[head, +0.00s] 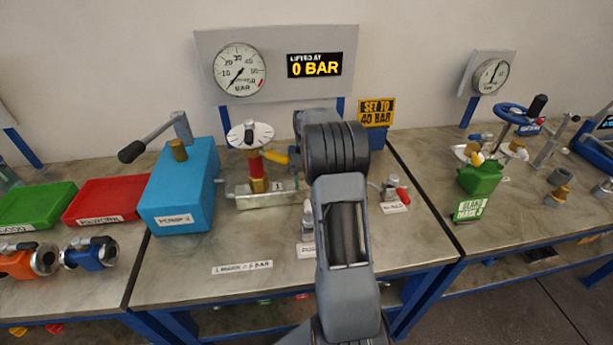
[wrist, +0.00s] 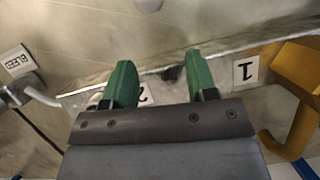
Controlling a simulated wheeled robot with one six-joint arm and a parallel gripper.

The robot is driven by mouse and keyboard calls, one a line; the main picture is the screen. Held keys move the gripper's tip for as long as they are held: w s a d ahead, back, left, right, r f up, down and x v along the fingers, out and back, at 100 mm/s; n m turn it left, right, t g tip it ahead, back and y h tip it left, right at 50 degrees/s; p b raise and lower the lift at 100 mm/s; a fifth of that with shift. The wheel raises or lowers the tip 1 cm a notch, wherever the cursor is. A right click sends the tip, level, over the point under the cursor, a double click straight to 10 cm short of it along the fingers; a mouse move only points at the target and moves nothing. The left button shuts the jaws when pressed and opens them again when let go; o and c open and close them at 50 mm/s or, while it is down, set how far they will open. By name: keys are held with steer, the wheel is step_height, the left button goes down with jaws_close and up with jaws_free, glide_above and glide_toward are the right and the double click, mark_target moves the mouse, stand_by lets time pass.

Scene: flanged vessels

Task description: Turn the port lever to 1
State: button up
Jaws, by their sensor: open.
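A yellow lever (head: 275,158) juts right from the red and brass valve column (head: 256,172) on the metal block (head: 262,198) in the head view. A yellow hooked part (wrist: 298,95), seemingly this lever, is at the right edge of the wrist view. A "1" label (wrist: 246,70) is on the block beside it; this label (head: 276,187) also shows in the head view. Another label (wrist: 143,97) is partly hidden by a finger. My gripper (wrist: 161,72) is open, its green fingers apart over the block's edge with nothing gripped. My arm hides it in the head view.
A blue pump (head: 180,190) with a long handle stands left of the block. A bleed valve with a red handle (head: 402,194) stands to the right. A white dial (head: 249,134) tops the column. The gauge display (head: 315,65) reads 0 BAR.

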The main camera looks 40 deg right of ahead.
steer(key=shift+w+d, duration=0.5)
steer(key=shift+w, duration=0.25)
steer(key=shift+w+d, duration=0.5)
steer(key=shift+w, duration=0.25)
